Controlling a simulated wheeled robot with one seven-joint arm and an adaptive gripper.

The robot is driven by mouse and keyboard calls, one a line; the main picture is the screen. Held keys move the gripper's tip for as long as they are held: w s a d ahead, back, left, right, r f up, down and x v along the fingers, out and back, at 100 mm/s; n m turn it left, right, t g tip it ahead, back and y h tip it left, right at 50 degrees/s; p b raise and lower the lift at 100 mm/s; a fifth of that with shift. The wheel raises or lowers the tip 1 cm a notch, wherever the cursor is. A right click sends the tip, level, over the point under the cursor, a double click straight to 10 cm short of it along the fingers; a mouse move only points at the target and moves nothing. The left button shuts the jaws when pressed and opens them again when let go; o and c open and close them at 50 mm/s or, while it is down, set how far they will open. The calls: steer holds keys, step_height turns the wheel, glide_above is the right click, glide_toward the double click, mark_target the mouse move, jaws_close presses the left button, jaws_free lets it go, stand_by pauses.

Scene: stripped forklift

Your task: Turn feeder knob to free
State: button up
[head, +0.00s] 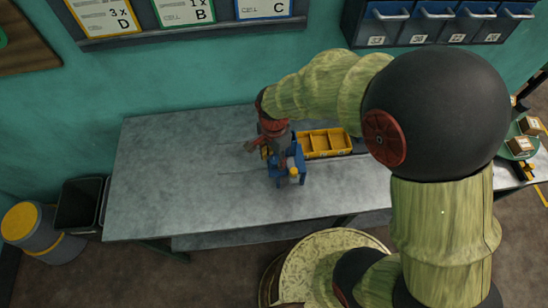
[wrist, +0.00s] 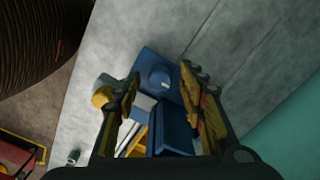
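The feeder is a small blue unit (head: 290,163) on the grey bench, partly hidden behind my gripper (head: 268,146) in the head view. It has a yellow rounded part on its front side (head: 294,171). In the wrist view the blue body (wrist: 178,132) lies below and between the fingers of my gripper (wrist: 160,76), which are apart with nothing clamped between them. A round blue raised piece (wrist: 159,78) shows between the fingertips. A yellow-and-grey rounded part (wrist: 101,97) sits left of the left finger. I cannot tell which is the knob, its setting, or any finger contact.
A yellow divided tray (head: 324,143) stands right of the feeder. The grey bench (head: 170,170) is clear to the left. Blue bins (head: 432,22) hang on the back wall. A black bin (head: 80,204) and a grey-yellow drum (head: 34,228) stand left of the bench.

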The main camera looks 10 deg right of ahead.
steer(key=shift+c, duration=1.2)
jaws_close()
steer(key=shift+n, duration=0.4)
steer(key=n, duration=0.3)
steer(key=shift+n, duration=0.4)
steer(key=n+p, duration=0.1)
steer(key=n, duration=0.8)
steer(key=shift+n, duration=2.3)
